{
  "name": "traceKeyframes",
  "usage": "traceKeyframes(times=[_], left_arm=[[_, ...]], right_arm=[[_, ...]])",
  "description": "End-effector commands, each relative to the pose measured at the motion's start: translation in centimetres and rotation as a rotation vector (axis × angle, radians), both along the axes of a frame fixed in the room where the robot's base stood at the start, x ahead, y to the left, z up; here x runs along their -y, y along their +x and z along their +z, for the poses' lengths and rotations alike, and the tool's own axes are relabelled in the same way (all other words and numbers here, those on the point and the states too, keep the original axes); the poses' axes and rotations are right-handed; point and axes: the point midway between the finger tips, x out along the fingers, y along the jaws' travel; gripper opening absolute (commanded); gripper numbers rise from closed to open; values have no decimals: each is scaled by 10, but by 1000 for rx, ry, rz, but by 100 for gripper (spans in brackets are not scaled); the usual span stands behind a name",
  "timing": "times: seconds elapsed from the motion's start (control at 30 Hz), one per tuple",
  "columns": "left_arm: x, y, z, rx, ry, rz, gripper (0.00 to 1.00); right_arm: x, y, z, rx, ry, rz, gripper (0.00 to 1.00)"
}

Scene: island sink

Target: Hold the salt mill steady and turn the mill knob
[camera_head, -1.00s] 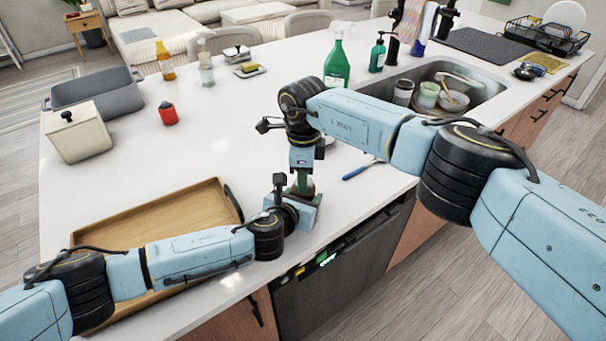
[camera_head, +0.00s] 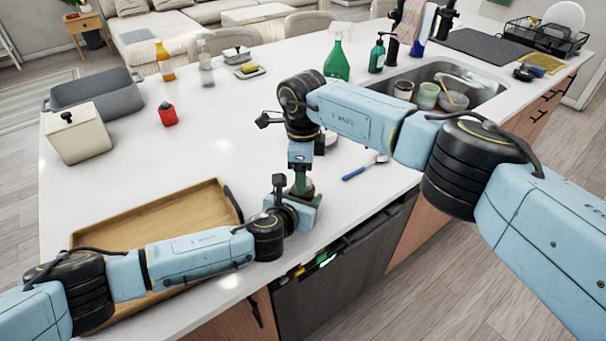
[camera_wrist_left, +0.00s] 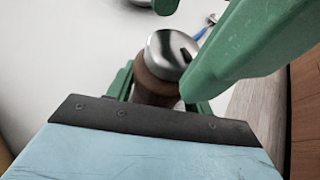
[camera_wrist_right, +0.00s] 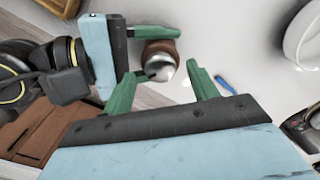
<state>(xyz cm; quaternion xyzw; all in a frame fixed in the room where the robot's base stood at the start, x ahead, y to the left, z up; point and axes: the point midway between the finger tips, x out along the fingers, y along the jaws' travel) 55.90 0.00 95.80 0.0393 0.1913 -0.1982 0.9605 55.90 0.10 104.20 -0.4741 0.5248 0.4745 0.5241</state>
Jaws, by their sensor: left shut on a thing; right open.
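The salt mill stands on the white counter near its front edge, mostly hidden by my grippers in the head view. Its brown body (camera_wrist_left: 153,90) and shiny silver knob (camera_wrist_left: 171,54) show in the left wrist view. My left gripper (camera_head: 308,198) is shut on the mill's brown body, coming in from the left. My right gripper (camera_head: 300,180) is above the mill, pointing down. In the right wrist view, its green fingers (camera_wrist_right: 163,88) are open, one on each side of the silver knob (camera_wrist_right: 160,69). I cannot tell whether either finger touches the knob.
A wooden tray (camera_head: 222,192) lies left of the mill, under my left arm. A blue-handled spoon (camera_head: 358,172) lies to the right. A green bottle (camera_head: 337,61) stands by the sink (camera_head: 487,92). The counter's middle is clear.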

Motion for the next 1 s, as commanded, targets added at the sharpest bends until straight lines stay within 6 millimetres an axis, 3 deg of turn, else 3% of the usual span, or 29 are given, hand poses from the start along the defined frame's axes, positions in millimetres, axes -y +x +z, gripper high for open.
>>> traceKeyframes(times=[0.4, 1.0], left_arm=[[-1, 0, -1, -2, 1, 2, 24], [-1, 0, -1, -1, 2, 1, 24]], right_arm=[[1, 1, 60, 5, 0, -2, 59], [1, 1, 69, 4, 1, 49, 59]])
